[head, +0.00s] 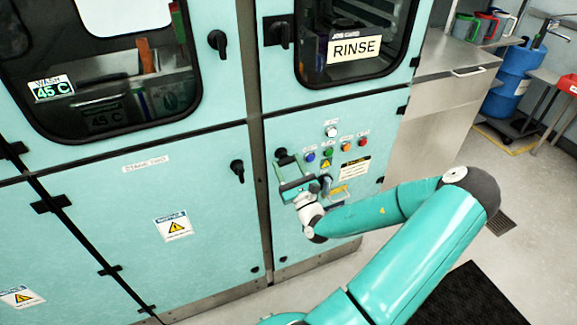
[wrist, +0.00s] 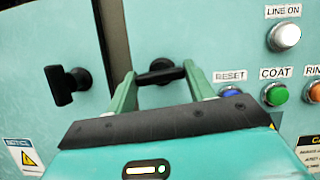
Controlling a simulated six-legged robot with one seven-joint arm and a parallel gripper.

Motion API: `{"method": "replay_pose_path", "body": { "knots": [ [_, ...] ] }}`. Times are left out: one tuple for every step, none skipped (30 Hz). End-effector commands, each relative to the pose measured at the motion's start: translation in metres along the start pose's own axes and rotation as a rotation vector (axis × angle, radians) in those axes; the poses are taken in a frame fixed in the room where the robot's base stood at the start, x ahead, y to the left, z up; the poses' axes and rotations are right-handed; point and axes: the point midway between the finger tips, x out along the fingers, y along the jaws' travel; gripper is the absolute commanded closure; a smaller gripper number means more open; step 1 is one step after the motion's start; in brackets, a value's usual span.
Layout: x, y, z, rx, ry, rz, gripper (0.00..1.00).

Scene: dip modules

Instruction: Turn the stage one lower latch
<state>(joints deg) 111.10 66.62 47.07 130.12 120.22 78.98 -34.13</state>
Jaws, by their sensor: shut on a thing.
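The lower black latch (wrist: 160,72) on the right-hand panel lies about level between my fingertips in the wrist view. It also shows in the head view (head: 282,154), partly behind my gripper (head: 290,170). In the wrist view my gripper (wrist: 160,76) has one green finger at each end of the latch handle and is closed on it. The panel bearing this latch shows no readable stage label.
Another black latch (head: 237,170) sits to the left, on the panel labelled STAGE TWO (head: 145,164). Several coloured buttons (head: 328,152) lie close to the right of my gripper. An upper latch (head: 280,33) is above.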

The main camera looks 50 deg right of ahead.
Motion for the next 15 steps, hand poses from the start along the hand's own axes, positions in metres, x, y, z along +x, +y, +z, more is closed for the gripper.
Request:
{"method": "replay_pose_path", "body": {
  "knots": [
    [0.0005, 0.0018, 0.0, 0.038, 0.0, -0.014, 0.7],
    [0.0004, 0.0017, 0.0, 0.062, 0.001, -0.023, 0.7],
    [0.0004, 0.0017, 0.0001, 0.086, 0.0, -0.034, 0.7],
    [0.0004, 0.0015, 0.0001, 0.1, 0.0, -0.04, 0.7],
    [0.0004, 0.0015, 0.0001, 0.109, 0.0, -0.044, 0.7],
    [0.0003, 0.0013, 0.0001, 0.116, 0.0, -0.047, 0.7],
    [0.0003, 0.0012, 0.0001, 0.119, 0.0, -0.048, 0.7],
    [0.0003, 0.0011, 0.0001, 0.119, 0.0, -0.048, 0.7],
    [0.0002, 0.001, 0.0001, 0.119, 0.0, -0.048, 0.7],
    [0.0002, 0.001, 0.0001, 0.119, 0.0, -0.048, 0.7],
    [0.0002, 0.001, 0.0001, 0.119, 0.0, -0.048, 0.7],
    [0.0002, 0.001, 0.0001, 0.118, 0.0, -0.048, 0.7],
    [0.0002, 0.001, 0.0001, 0.118, 0.0, -0.048, 0.7],
    [0.0002, 0.001, 0.0001, 0.118, 0.0, -0.048, 0.43],
    [0.0002, 0.001, 0.0001, 0.118, 0.0, -0.048, 0.35]
  ]
}}
